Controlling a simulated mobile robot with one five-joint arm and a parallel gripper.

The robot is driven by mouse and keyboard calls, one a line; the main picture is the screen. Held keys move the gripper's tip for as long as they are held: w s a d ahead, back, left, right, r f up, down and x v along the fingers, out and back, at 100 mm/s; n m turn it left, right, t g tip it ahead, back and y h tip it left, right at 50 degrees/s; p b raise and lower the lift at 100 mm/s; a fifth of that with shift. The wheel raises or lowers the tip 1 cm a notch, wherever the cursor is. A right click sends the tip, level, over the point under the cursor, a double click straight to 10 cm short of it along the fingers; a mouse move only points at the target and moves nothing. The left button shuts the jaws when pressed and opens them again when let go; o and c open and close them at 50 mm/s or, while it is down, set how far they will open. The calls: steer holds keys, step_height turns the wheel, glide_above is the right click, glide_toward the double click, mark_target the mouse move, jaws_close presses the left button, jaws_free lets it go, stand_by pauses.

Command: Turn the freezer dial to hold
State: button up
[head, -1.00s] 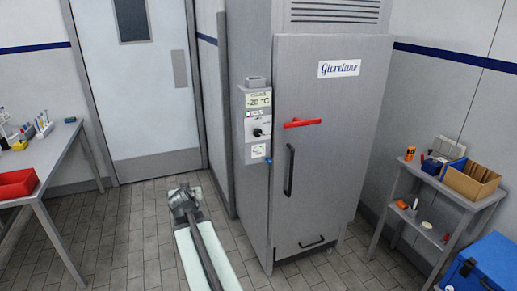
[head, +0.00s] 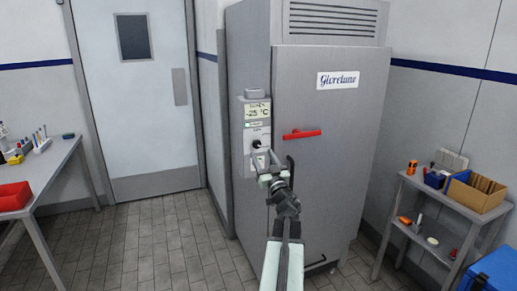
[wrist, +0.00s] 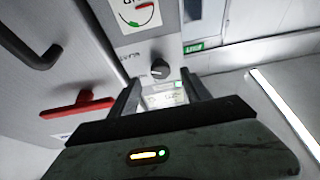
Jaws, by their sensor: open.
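The freezer (head: 325,105) is a tall grey cabinet with a control panel on its left front edge. The dial (head: 257,144) is a small black knob on that panel, below the temperature display (head: 257,112). My gripper (head: 262,155) is raised in front of the panel, just below the dial in the head view. In the wrist view the dial (wrist: 160,68) shows beyond and between the two dark fingers (wrist: 160,84), which are apart with nothing between them. I cannot tell how far off the dial is. The dial's markings are too small to read.
A shelf cart (head: 455,200) stands at the right, a table (head: 45,175) at the left. The floor (head: 165,240) between table and freezer is clear.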

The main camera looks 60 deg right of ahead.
mark_target(258, 145)
steer(key=p+x, duration=0.1)
steer(key=x, duration=0.3)
steer(key=shift+w+d, duration=0.1)
jaws_close()
steer(key=shift+r+n, duration=0.1)
steer(key=shift+n, duration=0.3)
steer(key=n+t+y, duration=0.1)
steer(key=n+y, duration=0.1)
steer(key=n, duration=0.1)
steer(key=n+t+y+p, duration=0.1)
steer(key=n+y, duration=0.1)
steer(key=n, duration=0.2)
steer(key=shift+d+r+p, duration=0.2)
steer(key=shift+d+p, duration=0.05)
steer(key=shift+p, duration=0.05)
steer(key=n+y+p, duration=0.1)
steer(key=n, duration=0.2)
steer(key=n+y+p, duration=0.1)
steer(key=n, duration=0.1)
steer(key=shift+d+r+n+y, duration=0.1)
steer(key=shift+r+n+y, duration=0.05)
steer(key=shift+n+y, duration=0.2)
steer(key=shift+s+n+y+p, duration=0.1)
steer(key=shift+n+y+p, duration=0.2)
steer(key=shift+n, duration=0.4)
steer(key=shift+s+n+y+p, duration=0.15)
steer(key=shift+n+p, duration=0.25)
steer(key=shift+n, duration=0.25)
